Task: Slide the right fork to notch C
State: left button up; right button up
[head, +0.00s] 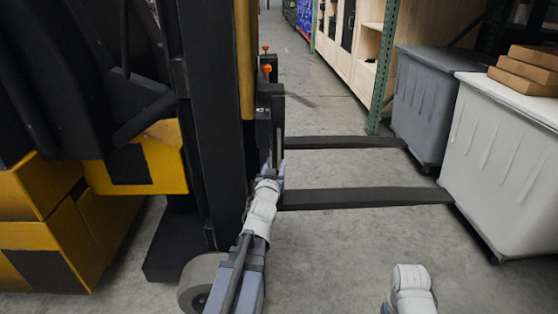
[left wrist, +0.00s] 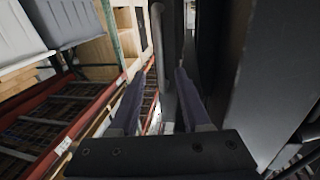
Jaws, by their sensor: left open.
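A yellow and black forklift stands at left with two dark forks pointing right. The nearer fork (head: 365,198), which looks like the right one, and the farther fork (head: 345,142) sit low above the floor. Two orange knobs (head: 267,68) top the dark carriage (head: 264,125); a small white mark there is too small to read. My left gripper (head: 274,168) is at the carriage, by the nearer fork's root. In the left wrist view its fingers (left wrist: 164,70) are apart, with a grey upright bar (left wrist: 165,45) seen between them; contact cannot be told. My right gripper is out of view.
A grey tote (head: 425,105) and a white tote (head: 500,165) with brown boxes (head: 525,72) stand at right, near the fork tips. A shelving rack with a green post (head: 383,65) is behind.

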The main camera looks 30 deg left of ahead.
aim_at(279, 153)
pick_arm(q)
jog(key=shift+x, duration=3.95)
jog(key=shift+d, duration=0.1)
jog(key=shift+c, duration=0.4)
grip_shut()
